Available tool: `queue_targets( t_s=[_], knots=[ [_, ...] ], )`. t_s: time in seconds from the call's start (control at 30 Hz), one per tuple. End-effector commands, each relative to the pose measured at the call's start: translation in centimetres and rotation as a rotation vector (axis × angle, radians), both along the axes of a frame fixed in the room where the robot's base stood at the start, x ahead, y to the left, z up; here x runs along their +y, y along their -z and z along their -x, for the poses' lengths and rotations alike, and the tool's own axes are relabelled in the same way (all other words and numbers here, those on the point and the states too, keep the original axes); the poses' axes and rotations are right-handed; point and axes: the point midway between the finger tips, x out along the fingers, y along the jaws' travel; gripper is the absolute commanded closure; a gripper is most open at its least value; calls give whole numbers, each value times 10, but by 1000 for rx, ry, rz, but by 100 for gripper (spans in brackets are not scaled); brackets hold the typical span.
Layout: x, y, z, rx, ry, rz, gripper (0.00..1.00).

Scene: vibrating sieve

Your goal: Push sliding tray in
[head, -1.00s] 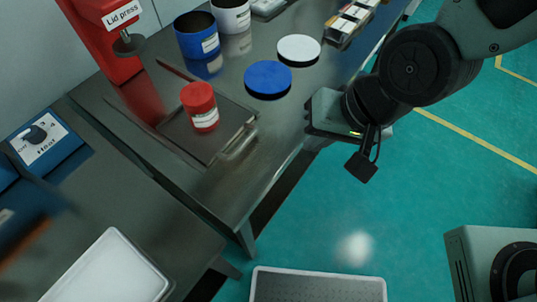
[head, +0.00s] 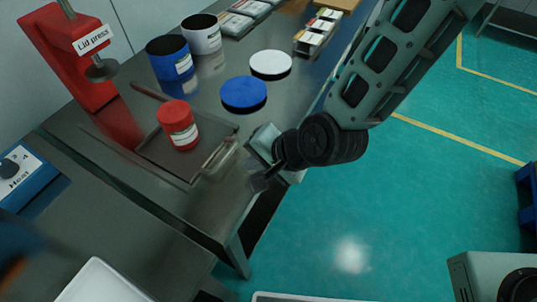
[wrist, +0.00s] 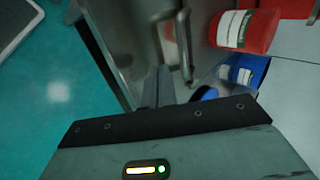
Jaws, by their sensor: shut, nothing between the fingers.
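In the head view, my wrist is right of the handle, at the table's edge, and the fingertips are hard to make out. I cannot tell whether they touch the handle. The red can (wrist: 246,30) also shows in the wrist view.
A blue lid (head: 243,92) and a white lid (head: 270,63) lie behind the tray. A blue can (head: 168,60) and a white can (head: 201,35) stand at the back. Open floor (head: 370,220) is to the right of the metal table.

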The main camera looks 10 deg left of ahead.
Motion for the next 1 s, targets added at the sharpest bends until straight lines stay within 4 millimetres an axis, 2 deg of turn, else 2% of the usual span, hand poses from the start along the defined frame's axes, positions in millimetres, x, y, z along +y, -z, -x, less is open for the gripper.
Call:
queue_targets(
  t_s=[0.1, 0.23, 0.4, 0.8, 1.0],
  knots=[
    [18, 3, -6, 0, -1, -1, 100],
    [30, 7, -12, -1, -1, -1, 100],
    [37, 9, -15, -1, -1, 0, 100],
    [39, 9, -15, -1, -1, 0, 100],
    [55, 9, -22, -1, -1, -2, 100]
  ],
)
